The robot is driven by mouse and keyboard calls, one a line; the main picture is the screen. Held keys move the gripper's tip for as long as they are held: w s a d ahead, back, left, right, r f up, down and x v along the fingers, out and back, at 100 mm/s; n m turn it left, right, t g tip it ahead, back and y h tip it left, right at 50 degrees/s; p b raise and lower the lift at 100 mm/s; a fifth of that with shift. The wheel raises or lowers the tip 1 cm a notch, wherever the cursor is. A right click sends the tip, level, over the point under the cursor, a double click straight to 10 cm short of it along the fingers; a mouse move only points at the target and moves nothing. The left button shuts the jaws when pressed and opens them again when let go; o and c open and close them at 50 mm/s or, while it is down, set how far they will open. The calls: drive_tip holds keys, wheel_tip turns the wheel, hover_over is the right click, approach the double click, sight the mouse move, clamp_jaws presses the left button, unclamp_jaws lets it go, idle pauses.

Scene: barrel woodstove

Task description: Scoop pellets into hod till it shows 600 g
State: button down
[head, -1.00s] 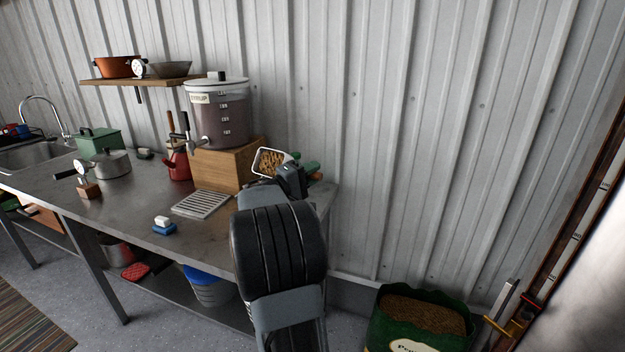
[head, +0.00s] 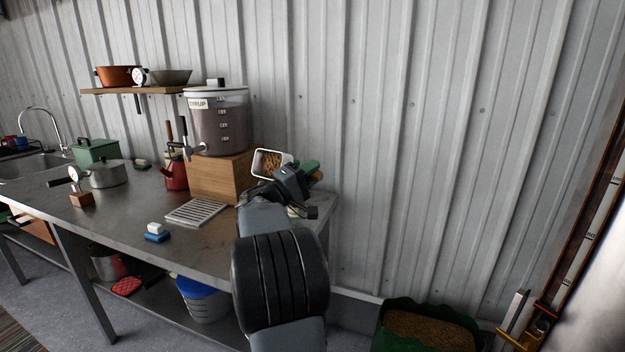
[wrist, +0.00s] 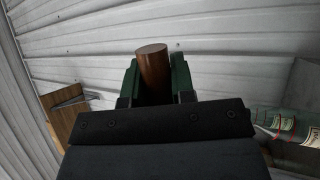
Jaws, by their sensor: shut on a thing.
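A metal scoop (head: 270,163) filled with brown pellets is in the head view, above the right end of the steel table. My gripper (head: 305,174) is shut on its wooden handle (head: 318,176). In the wrist view the round handle end (wrist: 152,66) sits between the green fingers of my gripper (wrist: 153,82). The scoop's bowl is hidden in the wrist view. A green bag of pellets (head: 386,338) stands open on the floor at the lower right, partly cut off. I cannot make out a hod or a weight reading.
The steel table (head: 120,222) carries a syrup dispenser (head: 218,122) on a wooden box (head: 222,178), a slotted grate (head: 197,212), a red pot (head: 175,172) and a blue-and-white block (head: 156,233). A corrugated wall (head: 420,130) stands close behind. A blue bucket (head: 204,299) is underneath.

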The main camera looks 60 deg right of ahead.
drive_tip(key=shift+m+g+h+b, duration=0.9)
drive_tip(key=shift+g+b, duration=0.1)
drive_tip(key=shift+b, duration=2.15)
drive_tip(key=shift+r+m+g+h+b, duration=0.3)
drive_tip(key=shift+m+g+h+b, duration=0.15)
drive_tip(key=shift+b, duration=0.65)
drive_tip(key=shift+r, duration=0.1)
